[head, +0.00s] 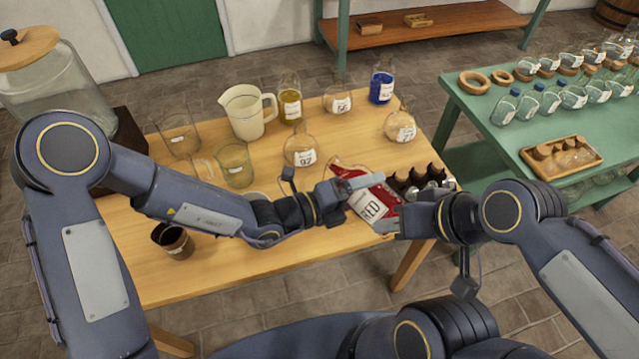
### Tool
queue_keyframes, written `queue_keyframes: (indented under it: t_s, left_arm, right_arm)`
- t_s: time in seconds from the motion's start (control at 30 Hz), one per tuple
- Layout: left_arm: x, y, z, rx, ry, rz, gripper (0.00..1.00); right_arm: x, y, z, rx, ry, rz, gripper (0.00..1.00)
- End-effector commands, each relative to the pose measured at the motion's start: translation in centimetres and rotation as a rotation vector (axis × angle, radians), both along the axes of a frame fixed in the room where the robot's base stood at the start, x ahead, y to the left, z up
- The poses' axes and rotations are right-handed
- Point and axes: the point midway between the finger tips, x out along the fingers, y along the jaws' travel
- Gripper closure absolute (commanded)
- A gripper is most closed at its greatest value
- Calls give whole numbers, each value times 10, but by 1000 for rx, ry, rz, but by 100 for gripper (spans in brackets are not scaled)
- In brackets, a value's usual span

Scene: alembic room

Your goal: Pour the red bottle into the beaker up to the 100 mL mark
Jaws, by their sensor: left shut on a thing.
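The red bottle (371,205) has a white label reading RED and is tilted, its neck toward the upper left. My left gripper (352,186) is shut on it near its neck and shoulder, at the right front of the wooden table. My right gripper (402,218) is beside the bottle's lower right end; whether it touches the bottle or how far its fingers are apart is unclear. Clear glass beakers stand at the left of the table: one (235,165) near the middle left and a larger one (179,136) behind it. No 100 mL mark is readable.
A cream jug (247,112), a yellow bottle (290,107), a blue bottle (381,88) and labelled flasks (301,151) stand on the wooden table (290,250). A dark rack (418,183) is right of the red bottle. A brown cup (173,241) sits front left.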

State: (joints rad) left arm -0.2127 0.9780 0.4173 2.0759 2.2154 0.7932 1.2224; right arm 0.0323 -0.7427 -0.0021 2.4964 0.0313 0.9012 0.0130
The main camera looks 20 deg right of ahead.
Motion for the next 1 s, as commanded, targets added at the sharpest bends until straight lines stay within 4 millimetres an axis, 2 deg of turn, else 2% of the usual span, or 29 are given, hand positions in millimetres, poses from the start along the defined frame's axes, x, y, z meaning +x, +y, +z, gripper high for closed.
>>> queue_keyframes:
  t_s: [1.0]
  left_arm:
    - [0,-1,6,-23,28,0,75]
  right_arm:
    - [0,0,4,0,0,0,64]
